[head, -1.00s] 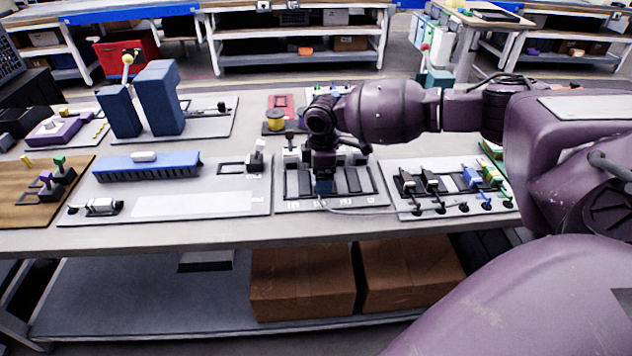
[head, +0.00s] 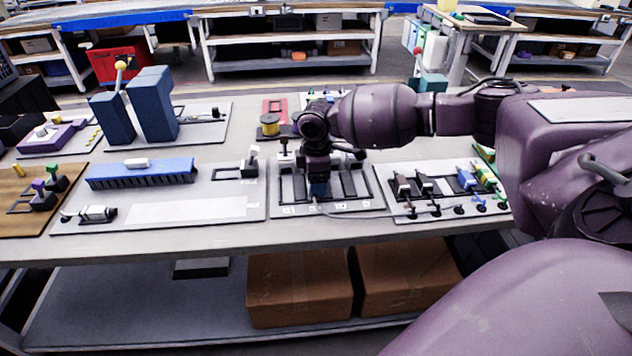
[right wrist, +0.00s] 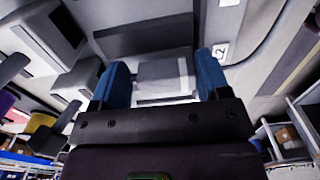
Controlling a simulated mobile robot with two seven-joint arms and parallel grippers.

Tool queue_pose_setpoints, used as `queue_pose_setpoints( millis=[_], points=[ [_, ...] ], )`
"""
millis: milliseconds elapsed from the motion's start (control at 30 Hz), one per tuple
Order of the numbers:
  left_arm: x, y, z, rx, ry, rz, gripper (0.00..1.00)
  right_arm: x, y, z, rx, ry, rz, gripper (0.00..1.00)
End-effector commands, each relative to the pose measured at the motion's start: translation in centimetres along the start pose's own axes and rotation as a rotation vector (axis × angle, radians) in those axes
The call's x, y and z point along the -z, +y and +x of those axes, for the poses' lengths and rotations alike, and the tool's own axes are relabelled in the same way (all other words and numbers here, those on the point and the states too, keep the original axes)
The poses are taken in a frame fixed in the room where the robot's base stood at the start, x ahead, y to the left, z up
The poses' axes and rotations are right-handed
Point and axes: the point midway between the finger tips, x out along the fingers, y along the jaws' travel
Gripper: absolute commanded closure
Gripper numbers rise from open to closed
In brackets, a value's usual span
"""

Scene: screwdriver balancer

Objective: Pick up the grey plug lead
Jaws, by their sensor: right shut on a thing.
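In the head view the plug is mostly hidden by the gripper. A thin grey lead (head: 365,216) runs from under the gripper to the right, to the front of the plug board (head: 440,208). I cannot tell whether the plug touches the panel. My left gripper is not in view.
The plug board holds black, blue (head: 466,180) and green plugs with leads. Left of the slotted panel lies a board with a long blue comb-like block (head: 140,174). The table's front strip is clear.

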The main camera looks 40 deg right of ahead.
Motion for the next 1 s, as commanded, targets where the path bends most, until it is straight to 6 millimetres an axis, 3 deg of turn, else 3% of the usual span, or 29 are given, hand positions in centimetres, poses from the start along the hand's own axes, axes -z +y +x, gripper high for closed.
queue_pose_setpoints(
  millis=[333,600,800,1000],
  points=[
    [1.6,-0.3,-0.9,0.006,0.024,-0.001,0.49,0.0,0.1,-8.5,-0.009,0.005,0.000,0.51],
    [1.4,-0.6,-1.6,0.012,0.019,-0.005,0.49,0.0,0.0,-14.8,-0.006,0.004,-0.001,0.51],
    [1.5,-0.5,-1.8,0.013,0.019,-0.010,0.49,0.0,0.0,-17.8,-0.004,0.002,0.000,0.51],
    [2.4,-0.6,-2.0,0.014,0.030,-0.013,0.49,-0.3,-0.3,-19.0,-0.002,0.001,0.002,0.51]
  ],
)
